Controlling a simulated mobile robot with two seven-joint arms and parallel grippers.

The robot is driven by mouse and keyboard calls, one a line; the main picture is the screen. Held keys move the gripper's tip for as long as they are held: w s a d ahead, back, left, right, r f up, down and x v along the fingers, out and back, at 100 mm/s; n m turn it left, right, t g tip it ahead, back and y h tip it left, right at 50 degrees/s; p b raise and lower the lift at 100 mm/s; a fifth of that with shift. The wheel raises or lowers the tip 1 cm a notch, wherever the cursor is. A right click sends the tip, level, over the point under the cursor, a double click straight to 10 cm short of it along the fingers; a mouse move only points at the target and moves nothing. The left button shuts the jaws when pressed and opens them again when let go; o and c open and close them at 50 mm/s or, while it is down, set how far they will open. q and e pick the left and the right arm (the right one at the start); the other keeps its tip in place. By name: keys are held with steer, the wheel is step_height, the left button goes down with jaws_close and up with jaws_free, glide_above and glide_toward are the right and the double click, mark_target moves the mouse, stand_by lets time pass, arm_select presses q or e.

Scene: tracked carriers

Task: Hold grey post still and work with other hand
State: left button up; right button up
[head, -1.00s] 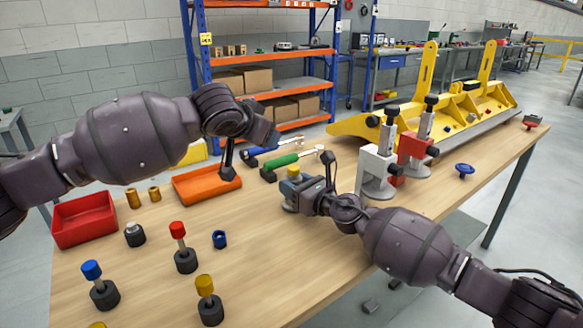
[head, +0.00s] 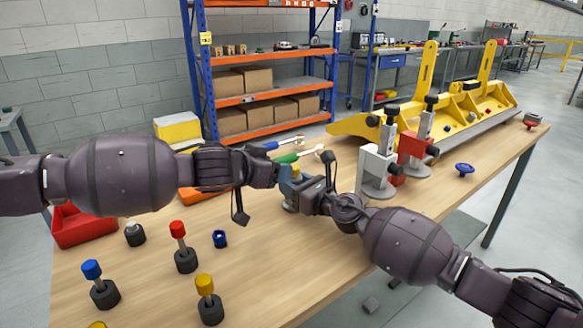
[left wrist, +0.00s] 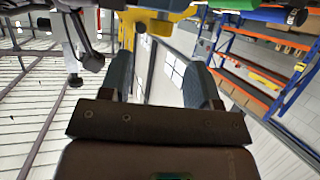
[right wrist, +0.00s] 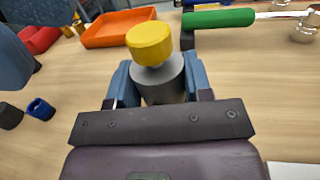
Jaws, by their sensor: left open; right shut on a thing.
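The grey post (right wrist: 165,82) stands upright with a yellow cap (right wrist: 150,42) on top, seen in the right wrist view. My right gripper (head: 293,193) is shut on the grey post near the table top. My left gripper (head: 277,172) is open and empty, with clear space between its fingers in the left wrist view (left wrist: 160,80). It is beside the post and slightly above, and shows at the left edge of the right wrist view. In the head view the grippers largely hide the post.
A green-handled tool (right wrist: 220,18) lies just behind the post. An orange tray (right wrist: 118,28) and a red bin (head: 85,226) are to the left. Grey and red clamp stands (head: 377,165) are to the right.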

mark_target(298, 166)
arm_select(q)
steer(key=shift+x, duration=3.45)
steer(key=c, duration=0.9)
steer(key=shift+f+m+g, duration=0.1)
steer(key=shift+m+g, duration=0.2)
steer(key=shift+m+g+h, duration=0.9)
steer(key=shift+m+h, duration=0.1)
steer(key=m+g+h, duration=0.1)
steer(key=m+g, duration=0.2)
steer(key=m+g+h, duration=0.1)
steer(key=m+g, duration=0.1)
steer(key=shift+w+a+h, duration=0.1)
steer(key=shift+w+h, duration=0.2)
steer(key=shift+w+r+m+g, duration=0.1)
steer(key=shift+m+g, duration=0.85)
steer(key=shift+g, duration=0.2)
steer(key=shift+w+r+m+g, duration=0.1)
steer(key=shift+r+m+g, duration=0.05)
steer(key=shift+m+g, duration=0.9)
steer(key=shift+g, duration=0.3)
